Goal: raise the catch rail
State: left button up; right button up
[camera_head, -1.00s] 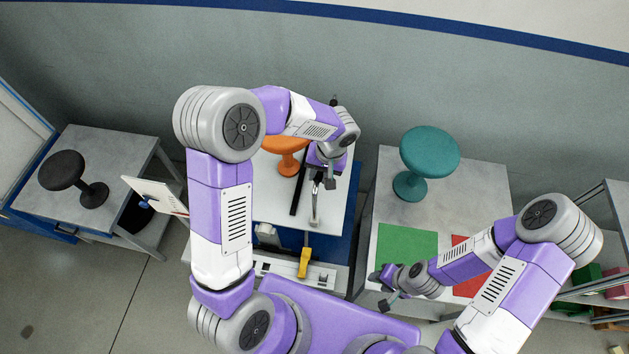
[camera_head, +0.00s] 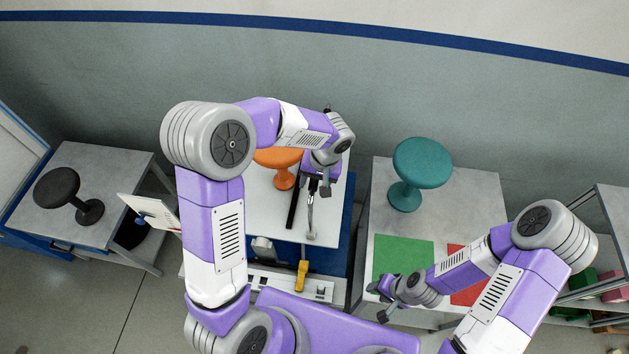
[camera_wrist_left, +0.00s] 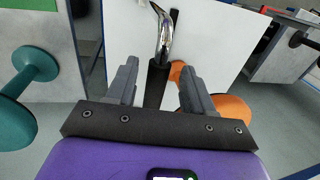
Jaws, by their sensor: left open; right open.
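A bent chrome bar with a black sleeve (camera_wrist_left: 156,85) stands over the white tabletop in the left wrist view; its chrome part (camera_wrist_left: 163,32) curves at the top. In the head view the chrome bar (camera_head: 311,215) runs from my left gripper (camera_head: 319,188) toward the front, beside a thin black strip (camera_head: 292,205). I cannot tell for sure which of these is the catch rail. My left gripper, also in the left wrist view (camera_wrist_left: 156,90), is open, its fingers on either side of the sleeve, not visibly closed on it. My right gripper (camera_head: 378,302) is open and empty near the green mat.
An orange stool (camera_head: 284,178) stands on the white table (camera_head: 262,215), close to my left arm. A teal stool (camera_head: 421,165) stands on the right table, with green (camera_head: 402,255) and red mats. A black stool (camera_head: 57,188) is at far left. A yellow-handled part (camera_head: 301,275) is in front.

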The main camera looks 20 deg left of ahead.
pick_arm(q)
notch_tip(320, 180, up, 7)
jog(key=d, duration=0.1)
jog(key=shift+d+r, duration=0.2)
jog(key=shift+d, duration=0.05)
pick_arm(e)
jog(key=shift+f, duration=0.2)
pick_arm(q)
jog(key=shift+w, duration=0.1)
pick_arm(e)
jog(key=shift+s, duration=0.1)
